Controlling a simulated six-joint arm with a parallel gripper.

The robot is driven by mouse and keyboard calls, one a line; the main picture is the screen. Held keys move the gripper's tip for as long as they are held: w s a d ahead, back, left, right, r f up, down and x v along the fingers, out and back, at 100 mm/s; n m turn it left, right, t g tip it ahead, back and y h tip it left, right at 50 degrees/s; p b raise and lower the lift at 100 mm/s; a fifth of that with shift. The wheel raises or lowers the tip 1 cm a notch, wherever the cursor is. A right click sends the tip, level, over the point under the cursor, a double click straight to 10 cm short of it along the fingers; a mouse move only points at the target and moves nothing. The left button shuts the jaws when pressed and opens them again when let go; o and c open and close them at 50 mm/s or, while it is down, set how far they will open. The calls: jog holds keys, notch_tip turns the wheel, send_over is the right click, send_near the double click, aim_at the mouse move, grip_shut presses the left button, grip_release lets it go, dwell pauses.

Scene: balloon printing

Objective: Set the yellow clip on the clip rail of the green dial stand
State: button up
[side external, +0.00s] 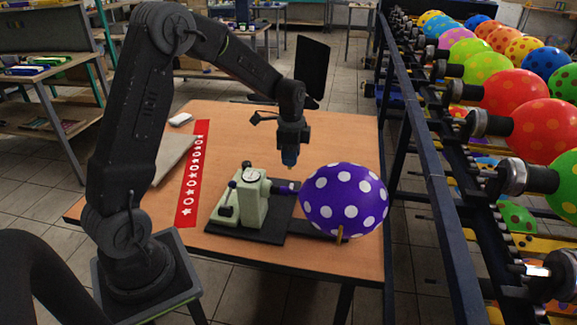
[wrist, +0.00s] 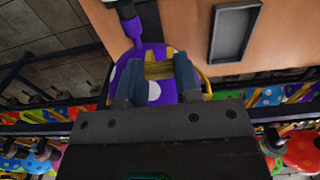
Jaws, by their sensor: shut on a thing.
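My gripper (side external: 290,163) hangs fingers down above the table, just above the purple nozzle between the green dial stand (side external: 250,205) and the balloon. In the wrist view its fingers (wrist: 158,82) are closed on the yellow clip (wrist: 157,70). The clip cannot be made out between the fingers in the side view. The stand is pale green with a dial on top and sits on a black base (side external: 270,236). Part of it shows at the top of the wrist view (wrist: 127,8). I cannot single out the clip rail.
A purple balloon with white dots (side external: 343,200) sits right of the stand, close to my gripper. A small yellow-brown upright piece (side external: 340,234) stands before it. A dark tray (wrist: 212,45) lies on the table. A red star-patterned strip (side external: 195,172) lies left. A balloon rack (side external: 430,165) stands right.

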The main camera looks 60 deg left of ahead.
jog(key=a+f, duration=0.3)
jog(key=w+a+f, duration=0.1)
jog(key=a+f, duration=0.3)
jog(key=w+a+f, duration=0.1)
jog(key=a+f, duration=0.3)
jog(key=shift+f, duration=2.45)
jog(key=shift+f, duration=1)
jog(key=o, duration=0.9)
